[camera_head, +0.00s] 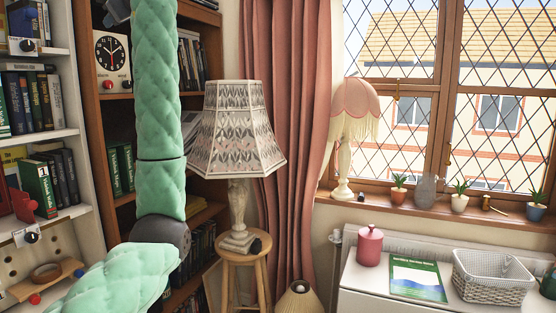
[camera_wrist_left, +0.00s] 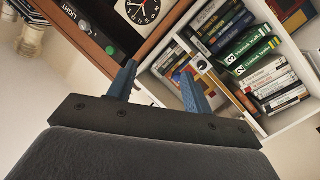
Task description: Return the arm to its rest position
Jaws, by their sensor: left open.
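My left arm (camera_head: 160,120), padded in green, rises from the lower left of the head view, bends at a dark grey elbow joint (camera_head: 162,234) and runs up past the top edge. Its gripper is not clearly visible there. In the left wrist view my left gripper (camera_wrist_left: 158,70) shows two blue fingers standing apart with nothing between them. Beyond the fingers are a white bookshelf (camera_wrist_left: 258,22) and a wooden shelf edge (camera_wrist_left: 88,30). My right arm and gripper are in neither view.
A white shelf (camera_head: 75,135) with books stands left of the arm. A brown bookcase (camera_head: 208,14) with a clock (camera_head: 110,56) stands behind it. A table lamp (camera_head: 237,140) on a wooden stool (camera_head: 240,258) is close on the right. A white desk (camera_head: 365,299) with a basket (camera_head: 492,280) lies farther right.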

